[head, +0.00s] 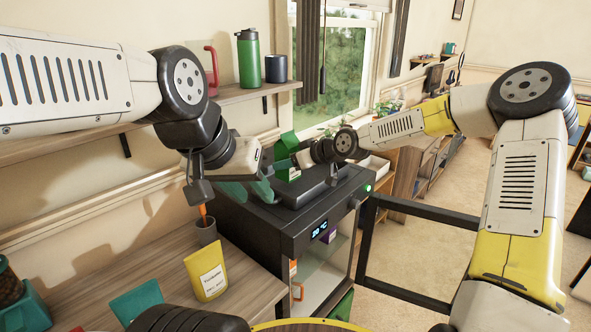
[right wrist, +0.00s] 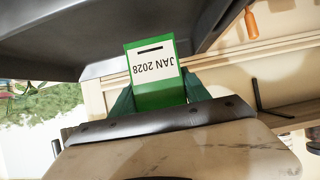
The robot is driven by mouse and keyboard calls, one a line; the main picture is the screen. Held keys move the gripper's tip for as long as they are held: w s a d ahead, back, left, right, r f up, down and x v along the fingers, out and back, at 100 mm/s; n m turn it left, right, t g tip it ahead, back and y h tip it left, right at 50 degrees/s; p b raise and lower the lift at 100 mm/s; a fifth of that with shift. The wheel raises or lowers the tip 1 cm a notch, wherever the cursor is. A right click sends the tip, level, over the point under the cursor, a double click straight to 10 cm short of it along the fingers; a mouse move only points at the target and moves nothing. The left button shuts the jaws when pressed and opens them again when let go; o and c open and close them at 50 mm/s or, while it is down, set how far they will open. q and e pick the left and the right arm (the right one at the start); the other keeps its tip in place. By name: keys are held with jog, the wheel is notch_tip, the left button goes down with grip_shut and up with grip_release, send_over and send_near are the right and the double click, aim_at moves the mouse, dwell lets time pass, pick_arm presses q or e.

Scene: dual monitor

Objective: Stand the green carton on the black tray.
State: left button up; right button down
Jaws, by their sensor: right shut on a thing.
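The green carton (head: 285,148) is upright over the black cabinet, its white label partly hidden by my right arm. In the right wrist view the carton (right wrist: 158,92) shows upside down with "JAN 2028" on its label. My right gripper (right wrist: 158,95) is shut on it, a teal finger on each side. The black tray (head: 311,190) lies on the cabinet top, under the carton; a dark slab, probably the tray (right wrist: 100,68), also shows in the right wrist view. I cannot tell whether the carton touches it. My left gripper (head: 248,190) is open and empty, left of the tray.
The black cabinet (head: 295,232) has a lit display and its framed glass door (head: 410,290) hangs open to the right. A yellow pouch (head: 206,270) and a pot (head: 206,232) with an orange-handled tool stand on the wooden counter. A shelf above holds a green bottle (head: 249,58).

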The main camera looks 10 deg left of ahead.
jog(key=shift+w+a+f, duration=0.1)
jog(key=shift+f, duration=1.65)
jog(key=c, duration=0.5)
grip_release()
jog(key=shift+f, duration=0.15)
